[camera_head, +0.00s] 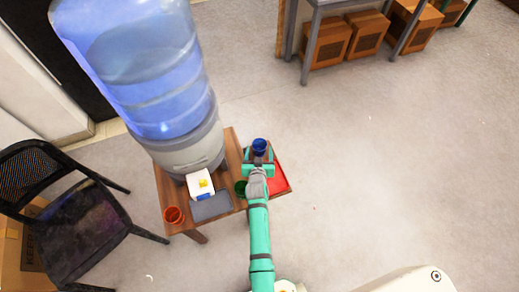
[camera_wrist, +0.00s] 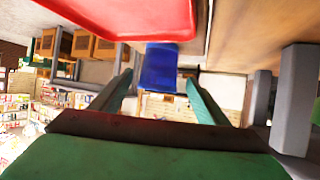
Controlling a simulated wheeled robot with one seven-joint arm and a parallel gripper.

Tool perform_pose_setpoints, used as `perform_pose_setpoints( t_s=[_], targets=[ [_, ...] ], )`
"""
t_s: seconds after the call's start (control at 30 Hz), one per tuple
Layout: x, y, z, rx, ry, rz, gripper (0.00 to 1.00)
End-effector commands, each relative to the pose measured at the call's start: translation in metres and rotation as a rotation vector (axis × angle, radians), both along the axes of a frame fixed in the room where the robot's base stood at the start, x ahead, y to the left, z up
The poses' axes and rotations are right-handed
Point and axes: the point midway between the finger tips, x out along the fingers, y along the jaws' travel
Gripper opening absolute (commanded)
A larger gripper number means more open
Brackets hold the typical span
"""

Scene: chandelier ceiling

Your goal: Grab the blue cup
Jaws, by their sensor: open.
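The blue cup (camera_head: 259,146) is at the far end of the small wooden table, just beyond my gripper (camera_head: 258,162) in the head view. In the wrist view the blue cup (camera_wrist: 160,68) appears between the tips of my two green fingers (camera_wrist: 159,77), with a gap on both sides. My gripper is open and holds nothing. The cup's exact depth between the fingers cannot be told. The red tray (camera_head: 281,180) lies beside my gripper, partly hidden by it, and its edge (camera_wrist: 120,18) fills the top of the wrist view.
A big water bottle dispenser (camera_head: 180,125) stands left of my arm. A green cup (camera_head: 241,188), a grey tray (camera_head: 211,206), a white box (camera_head: 199,184) and a red cup (camera_head: 174,215) are on the table (camera_head: 172,196). A black chair (camera_head: 82,224) is at left. The floor at right is clear.

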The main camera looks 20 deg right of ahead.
Motion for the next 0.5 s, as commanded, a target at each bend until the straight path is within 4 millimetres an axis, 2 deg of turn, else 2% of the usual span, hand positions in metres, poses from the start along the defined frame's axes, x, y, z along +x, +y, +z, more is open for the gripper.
perform_pose_setpoints(
  t_s=[0.2, 0.5],
  targets=[
    [0.025, -0.012, -0.01, -0.001, 0.0, -0.002, 0.69],
    [0.031, -0.015, -0.014, 0.0, 0.0, -0.001, 0.69]
  ],
)
